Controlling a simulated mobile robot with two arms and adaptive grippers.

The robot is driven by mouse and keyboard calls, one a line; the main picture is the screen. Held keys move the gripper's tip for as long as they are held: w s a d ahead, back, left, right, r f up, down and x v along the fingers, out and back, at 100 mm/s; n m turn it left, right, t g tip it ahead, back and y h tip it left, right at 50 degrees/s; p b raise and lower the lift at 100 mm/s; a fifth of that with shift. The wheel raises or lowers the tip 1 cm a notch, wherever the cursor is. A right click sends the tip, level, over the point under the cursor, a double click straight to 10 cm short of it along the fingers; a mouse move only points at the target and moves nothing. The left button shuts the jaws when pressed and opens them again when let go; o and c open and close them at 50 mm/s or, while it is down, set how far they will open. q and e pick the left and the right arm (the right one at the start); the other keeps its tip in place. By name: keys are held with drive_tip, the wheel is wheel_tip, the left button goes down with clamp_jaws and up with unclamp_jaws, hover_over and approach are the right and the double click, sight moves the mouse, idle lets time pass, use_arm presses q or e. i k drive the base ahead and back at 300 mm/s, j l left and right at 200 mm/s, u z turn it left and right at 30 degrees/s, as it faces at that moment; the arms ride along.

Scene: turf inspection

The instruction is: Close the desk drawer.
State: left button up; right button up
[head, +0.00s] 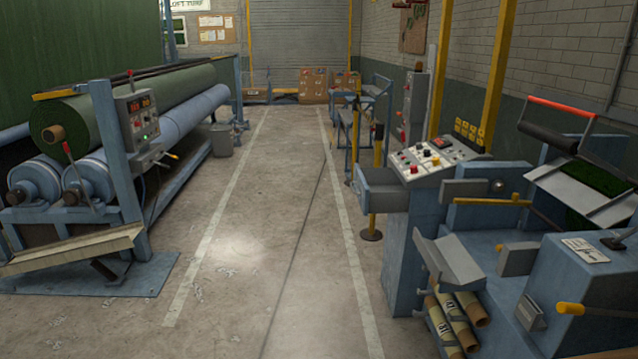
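A blue-grey control desk (408,245) stands right of the aisle, with a sloped panel (434,157) of buttons on top. A grey box-like part (390,196) juts out from the desk's left side, just below the panel. Neither of my grippers is in view.
A concrete aisle (265,230) runs clear down the middle to a roller shutter (300,35). Large green and blue rollers (190,120) stand left. A yellow post (372,200) stands beside the desk. A blue machine (590,285) fills the right foreground.

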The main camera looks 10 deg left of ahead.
sight(377, 190)
drive_tip(key=i+j, duration=0.25)
drive_tip(key=i, duration=0.2)
drive_tip(key=i+j, duration=0.2)
drive_tip(key=i, duration=0.2)
drive_tip(key=i+j, duration=0.25)
drive_tip(key=i, duration=0.2)
